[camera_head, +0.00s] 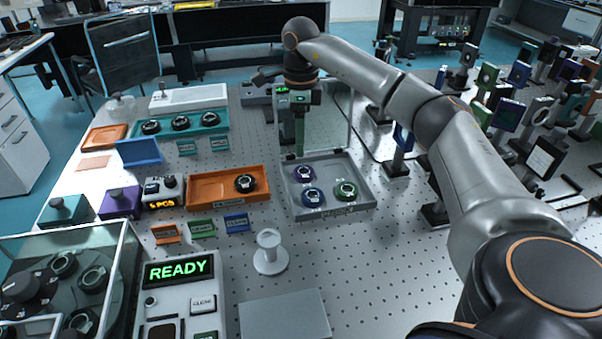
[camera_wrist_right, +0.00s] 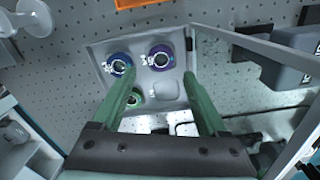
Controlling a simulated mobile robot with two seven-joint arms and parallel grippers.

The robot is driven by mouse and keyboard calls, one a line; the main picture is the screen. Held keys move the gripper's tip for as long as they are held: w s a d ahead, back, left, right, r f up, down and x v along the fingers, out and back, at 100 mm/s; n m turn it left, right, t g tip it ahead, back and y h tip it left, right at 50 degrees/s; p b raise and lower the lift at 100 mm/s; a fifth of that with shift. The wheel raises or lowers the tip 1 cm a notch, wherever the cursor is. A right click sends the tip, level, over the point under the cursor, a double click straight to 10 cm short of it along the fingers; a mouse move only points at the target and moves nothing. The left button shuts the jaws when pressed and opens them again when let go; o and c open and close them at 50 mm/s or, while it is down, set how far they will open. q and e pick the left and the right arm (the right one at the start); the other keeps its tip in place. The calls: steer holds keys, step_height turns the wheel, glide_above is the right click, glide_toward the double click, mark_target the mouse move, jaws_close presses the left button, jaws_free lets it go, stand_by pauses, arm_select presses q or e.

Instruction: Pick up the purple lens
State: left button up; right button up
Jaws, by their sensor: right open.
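The purple lens (camera_head: 304,173) sits in the far left pocket of a grey tray (camera_head: 290,200), beside a blue lens (camera_head: 312,195) and a green lens (camera_head: 346,190). My right gripper (camera_head: 300,153) points down above the tray's far edge, open and empty. In the right wrist view, the purple lens (camera_wrist_right: 160,57) lies beyond the gap between the green fingers (camera_wrist_right: 158,80). The blue lens (camera_wrist_right: 118,65) is left of it, and the green lens (camera_wrist_right: 133,97) is partly hidden behind the left finger. My left gripper is out of view.
An orange tray (camera_head: 215,190) with one dark lens stands left of the grey tray. A clear panel (camera_head: 338,120) stands behind the grey tray. Posts with optics crowd the right side.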

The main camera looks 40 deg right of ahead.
mark_target(302, 170)
step_height(302, 170, down, 4)
steer(key=shift+r, duration=0.2)
steer(key=shift+s+d+f, duration=0.1)
steer(key=shift+d+f, duration=0.05)
steer(key=shift+f, duration=1.2)
steer(key=shift+d+f, duration=0.1)
steer(key=shift+f, duration=1.25)
steer(key=shift+c, duration=0.3)
steer(key=c, duration=1.1)
steer(key=shift+r, duration=0.2)
steer(key=shift+r, duration=0.65)
steer(key=shift+w+a+r+p, duration=0.3)
steer(key=shift+w+a+r, duration=1.25)
steer(key=shift+w+r, duration=0.3)
steer(key=shift+w+a+r+p, duration=0.35)
steer(key=shift+w+a+r, duration=1.25)
steer(key=shift+r, duration=0.4)
steer(key=shift+w+a+r+p, duration=0.3)
steer(key=shift+w+a+r, duration=1.2)
steer(key=shift+w+r, duration=0.35)
